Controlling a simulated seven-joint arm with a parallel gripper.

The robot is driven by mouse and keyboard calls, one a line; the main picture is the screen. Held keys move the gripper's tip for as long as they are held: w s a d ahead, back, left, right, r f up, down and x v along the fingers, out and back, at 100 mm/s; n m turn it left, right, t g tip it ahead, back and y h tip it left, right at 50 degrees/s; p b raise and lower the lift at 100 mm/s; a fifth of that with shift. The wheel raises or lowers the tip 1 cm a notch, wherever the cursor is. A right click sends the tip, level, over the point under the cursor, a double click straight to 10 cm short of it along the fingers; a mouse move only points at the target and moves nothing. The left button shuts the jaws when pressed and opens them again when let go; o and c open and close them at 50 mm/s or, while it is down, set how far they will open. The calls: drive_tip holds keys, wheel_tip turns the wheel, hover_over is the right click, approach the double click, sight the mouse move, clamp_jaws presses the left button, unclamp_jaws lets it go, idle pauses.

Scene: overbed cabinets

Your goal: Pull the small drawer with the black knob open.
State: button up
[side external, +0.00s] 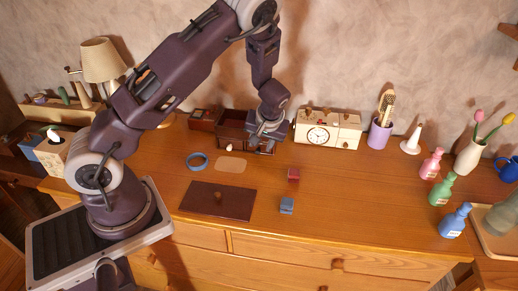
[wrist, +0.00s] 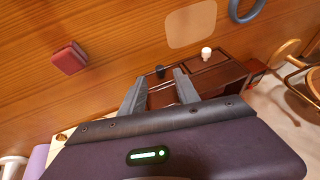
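A small dark brown cabinet (side external: 232,128) stands at the back of the wooden desk, against the wall. It also shows in the wrist view (wrist: 215,75), with a black knob (wrist: 160,71) and a white knob (wrist: 207,53) on its front side. The white knob also shows in the side view (side external: 229,147); the black knob is hidden there by my gripper. My gripper (side external: 262,140) is at the right part of the cabinet. In the wrist view its two fingers (wrist: 160,79) are apart, with the black knob by the gap between the tips. I cannot tell whether they touch it.
A cream clock box (side external: 328,128) stands close on the right of my gripper. A red block (side external: 293,174), a blue block (side external: 287,205), a blue ring (side external: 197,161) and a dark flat mat (side external: 218,201) lie on the desk in front.

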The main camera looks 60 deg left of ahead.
sight(258, 151)
drive_tip(key=x, duration=0.4)
drive_tip(key=shift+f, duration=0.15)
clamp_jaws()
idle(1.2)
